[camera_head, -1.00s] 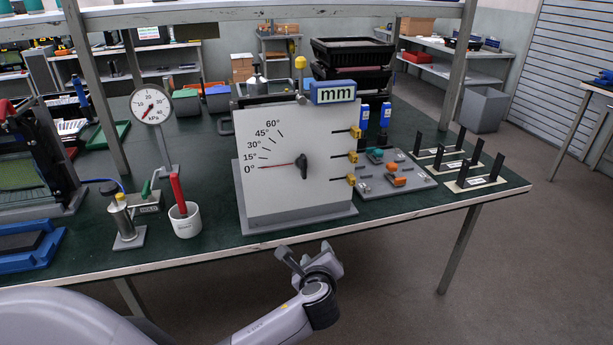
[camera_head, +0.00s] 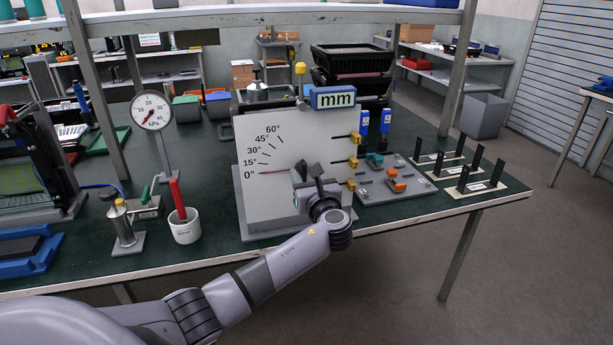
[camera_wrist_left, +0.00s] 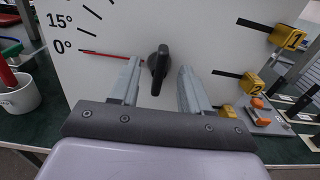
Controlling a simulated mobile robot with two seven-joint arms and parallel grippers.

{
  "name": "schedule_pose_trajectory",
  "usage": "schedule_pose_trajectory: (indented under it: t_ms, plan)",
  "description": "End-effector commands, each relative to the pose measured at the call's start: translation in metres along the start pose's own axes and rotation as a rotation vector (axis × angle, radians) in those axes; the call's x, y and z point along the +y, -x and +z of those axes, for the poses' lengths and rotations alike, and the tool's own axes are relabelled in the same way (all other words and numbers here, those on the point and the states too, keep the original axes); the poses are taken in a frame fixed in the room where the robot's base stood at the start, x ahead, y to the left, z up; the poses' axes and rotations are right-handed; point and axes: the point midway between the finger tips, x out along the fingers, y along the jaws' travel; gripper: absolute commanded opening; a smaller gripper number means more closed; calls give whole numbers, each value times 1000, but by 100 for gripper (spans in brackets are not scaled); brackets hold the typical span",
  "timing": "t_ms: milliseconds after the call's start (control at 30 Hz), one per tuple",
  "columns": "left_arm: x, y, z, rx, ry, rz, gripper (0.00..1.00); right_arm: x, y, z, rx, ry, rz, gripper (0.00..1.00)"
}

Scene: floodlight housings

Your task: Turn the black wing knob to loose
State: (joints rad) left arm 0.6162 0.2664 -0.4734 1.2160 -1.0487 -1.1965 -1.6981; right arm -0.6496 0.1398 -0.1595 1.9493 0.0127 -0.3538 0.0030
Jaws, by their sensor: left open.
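The black wing knob (camera_wrist_left: 158,68) is on the white angle panel (camera_head: 262,195). In the left wrist view it stands nearly upright, tilted slightly, with a red pointer line (camera_wrist_left: 104,54) to its left near the 0° mark. My left gripper (camera_wrist_left: 157,82) is open, with one finger on each side of the knob and gaps showing on both sides. In the head view the left gripper (camera_head: 312,178) is in front of the panel and covers most of the knob. I cannot tell whether the fingertips reach around it. My right gripper is not in view.
Yellow numbered tabs (camera_head: 352,162) line the panel's right edge. A grey board with orange and teal parts (camera_head: 372,185) and black-post racks (camera_head: 470,187) stand to the right. A white cup (camera_head: 185,230), a pump and a pressure gauge (camera_head: 151,110) stand left.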

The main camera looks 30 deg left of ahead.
Motion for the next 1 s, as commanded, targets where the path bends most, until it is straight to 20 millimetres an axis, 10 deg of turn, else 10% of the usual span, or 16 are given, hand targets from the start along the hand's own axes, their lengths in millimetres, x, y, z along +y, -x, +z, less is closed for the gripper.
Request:
schedule_pose_trajectory:
  t_ms: [333, 500, 1000]
  plan:
    - [0, -5, 0, 1, 1, -1, 47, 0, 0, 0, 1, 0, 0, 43]
    - [0, -5, 0, 1, 1, -1, 0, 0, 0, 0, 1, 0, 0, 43]
    - [1, -4, -2, 0, 107, -1, 0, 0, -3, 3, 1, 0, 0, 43]
